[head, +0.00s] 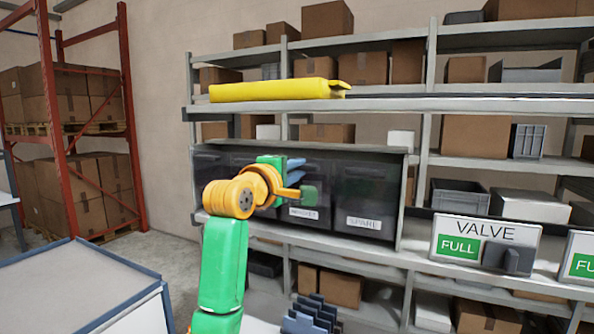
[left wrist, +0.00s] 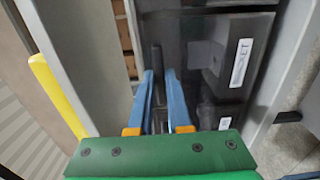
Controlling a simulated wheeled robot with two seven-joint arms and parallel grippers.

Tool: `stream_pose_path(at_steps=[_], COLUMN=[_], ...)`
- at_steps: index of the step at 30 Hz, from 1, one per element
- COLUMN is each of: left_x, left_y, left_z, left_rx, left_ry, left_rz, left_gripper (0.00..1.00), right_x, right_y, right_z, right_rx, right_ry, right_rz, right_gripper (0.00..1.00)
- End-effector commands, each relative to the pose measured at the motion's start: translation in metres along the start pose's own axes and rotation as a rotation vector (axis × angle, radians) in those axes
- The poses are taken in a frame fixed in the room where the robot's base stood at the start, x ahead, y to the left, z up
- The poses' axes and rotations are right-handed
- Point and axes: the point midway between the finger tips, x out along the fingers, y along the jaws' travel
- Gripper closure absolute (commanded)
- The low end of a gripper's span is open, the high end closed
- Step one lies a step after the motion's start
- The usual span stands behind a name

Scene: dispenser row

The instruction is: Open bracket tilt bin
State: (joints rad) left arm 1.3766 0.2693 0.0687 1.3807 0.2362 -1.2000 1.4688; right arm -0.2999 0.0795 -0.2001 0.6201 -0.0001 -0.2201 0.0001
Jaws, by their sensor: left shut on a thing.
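A row of dark tilt bins sits in a grey housing on the shelf. In the left wrist view the fingers (left wrist: 159,76) are closed around a narrow dark bar (left wrist: 157,58) at the bin fronts. How far the bin is tilted is hard to tell. My right gripper is not in view.
A grey VALVE panel (head: 485,243) with a green FULL sign stands to the right on the same shelf. A long yellow object (head: 272,91) lies above the bins. A blue-edged table (head: 75,290) is at lower left, a red pallet rack (head: 128,110) behind it.

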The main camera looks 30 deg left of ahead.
Motion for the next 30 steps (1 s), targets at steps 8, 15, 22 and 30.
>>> stream_pose_path(at_steps=[8, 15, 22, 30], left_x=[-0.009, -0.024, -0.038, -0.053], left_y=[-0.013, -0.022, -0.030, -0.042], left_z=[0.000, 0.000, 0.001, 0.001], left_rx=[-0.001, -0.001, -0.001, 0.000], left_ry=[0.000, -0.001, -0.002, -0.001], left_rz=[0.065, 0.180, 0.296, 0.430], left_gripper=[1.00, 1.00, 1.00, 1.00], right_x=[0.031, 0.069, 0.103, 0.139], right_y=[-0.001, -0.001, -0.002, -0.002], right_z=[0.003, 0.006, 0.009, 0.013], right_rx=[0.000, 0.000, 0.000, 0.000], right_ry=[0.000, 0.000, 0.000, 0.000], right_rz=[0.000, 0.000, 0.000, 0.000], right_gripper=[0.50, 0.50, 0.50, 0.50])
